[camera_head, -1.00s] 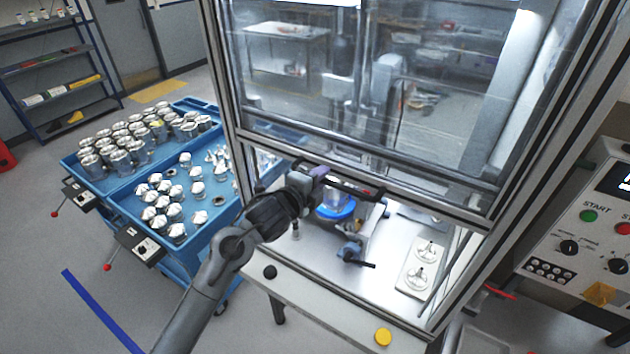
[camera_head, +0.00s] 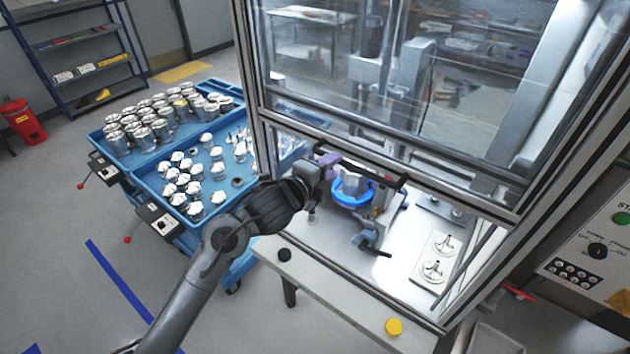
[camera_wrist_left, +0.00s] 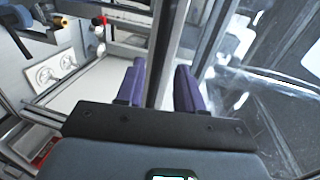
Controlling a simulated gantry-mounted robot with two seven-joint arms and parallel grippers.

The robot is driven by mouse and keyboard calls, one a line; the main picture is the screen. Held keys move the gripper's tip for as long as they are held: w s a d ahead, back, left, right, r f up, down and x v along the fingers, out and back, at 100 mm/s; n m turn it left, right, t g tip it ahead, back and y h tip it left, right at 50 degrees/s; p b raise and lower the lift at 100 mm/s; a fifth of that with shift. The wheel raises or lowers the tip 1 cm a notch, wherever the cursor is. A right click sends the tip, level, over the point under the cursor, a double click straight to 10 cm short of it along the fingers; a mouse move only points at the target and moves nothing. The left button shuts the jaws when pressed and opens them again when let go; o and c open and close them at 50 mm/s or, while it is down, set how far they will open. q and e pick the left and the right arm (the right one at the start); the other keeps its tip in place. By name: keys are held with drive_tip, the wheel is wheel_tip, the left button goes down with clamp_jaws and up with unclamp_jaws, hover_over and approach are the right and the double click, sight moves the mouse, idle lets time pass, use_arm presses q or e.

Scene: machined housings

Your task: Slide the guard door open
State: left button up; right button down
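The guard door (camera_head: 400,130) is a clear panel in a metal frame at the front of the machine enclosure. Its lower rail is above the work surface, leaving a gap below. A dark bar handle (camera_head: 388,178) runs along that rail. My left gripper (camera_head: 330,160), with purple fingertips, is at the handle's left end. In the left wrist view the two purple fingers (camera_wrist_left: 160,86) stand apart, with a dark, rail-like bar running between them. I cannot tell whether they touch it. My right gripper is not in view.
Below the door, a blue ring-shaped part (camera_head: 353,192) sits in a fixture, with a pale plate (camera_head: 437,258) of small parts to its right. A yellow button (camera_head: 394,327) is on the front ledge. Blue trays (camera_head: 165,150) of metal parts stand left; a control panel (camera_head: 600,250) is right.

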use_arm(q)
drive_tip(key=b+v, duration=0.1)
drive_tip(key=v, duration=0.5)
idle(0.3)
